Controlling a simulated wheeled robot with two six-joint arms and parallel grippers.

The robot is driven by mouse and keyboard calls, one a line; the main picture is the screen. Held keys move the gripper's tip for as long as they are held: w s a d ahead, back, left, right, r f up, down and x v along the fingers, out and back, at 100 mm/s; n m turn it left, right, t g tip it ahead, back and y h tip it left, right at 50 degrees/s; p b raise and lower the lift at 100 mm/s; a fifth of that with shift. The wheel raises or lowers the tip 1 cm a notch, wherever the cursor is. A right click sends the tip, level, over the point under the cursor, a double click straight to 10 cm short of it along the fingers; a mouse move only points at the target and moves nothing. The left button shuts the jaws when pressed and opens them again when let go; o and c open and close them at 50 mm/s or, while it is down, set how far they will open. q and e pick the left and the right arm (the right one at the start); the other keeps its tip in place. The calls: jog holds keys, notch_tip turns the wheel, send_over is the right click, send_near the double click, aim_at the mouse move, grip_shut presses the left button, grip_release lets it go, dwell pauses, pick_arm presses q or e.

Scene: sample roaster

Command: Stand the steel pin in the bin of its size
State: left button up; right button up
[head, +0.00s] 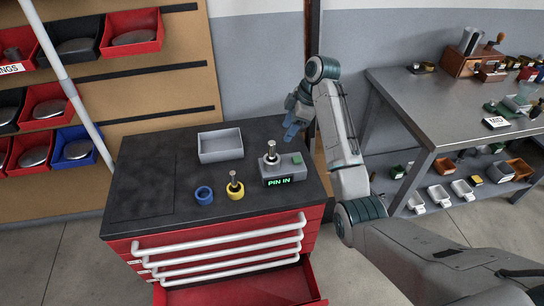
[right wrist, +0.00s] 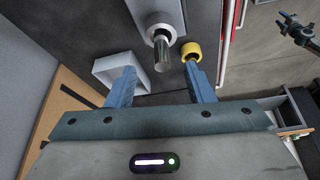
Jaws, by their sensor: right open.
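A steel pin (head: 271,146) stands upright in a grey gauge box (head: 289,170), whose green display reads "PIN IN". My right gripper (head: 291,132) is open just above and behind the box. In the right wrist view its blue fingers (right wrist: 159,72) are spread, with the steel pin (right wrist: 161,52) ahead of the gap, apparently untouched. Red, black and blue bins (head: 77,148) hang on the wall rack at the left; their size labels are mostly unreadable. My left gripper is not seen.
On the black cabinet top (head: 145,180) are an empty grey tray (head: 220,146), a blue ring (head: 203,195) and a yellow ring (head: 235,191) with another upright piece in it. An open red drawer sticks out below. A steel bench (head: 440,115) with clutter stands right.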

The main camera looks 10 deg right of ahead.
aim_at(274, 148)
jog(key=x, duration=0.4)
jog(key=a+x, duration=0.1)
jog(key=x, duration=0.4)
jog(key=shift+r+b, duration=0.1)
jog(key=shift+b, duration=0.3)
jog(key=shift+f, duration=0.3)
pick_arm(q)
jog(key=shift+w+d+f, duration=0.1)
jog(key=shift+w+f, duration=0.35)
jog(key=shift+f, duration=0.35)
pick_arm(e)
jog(key=shift+c, duration=0.2)
grip_shut()
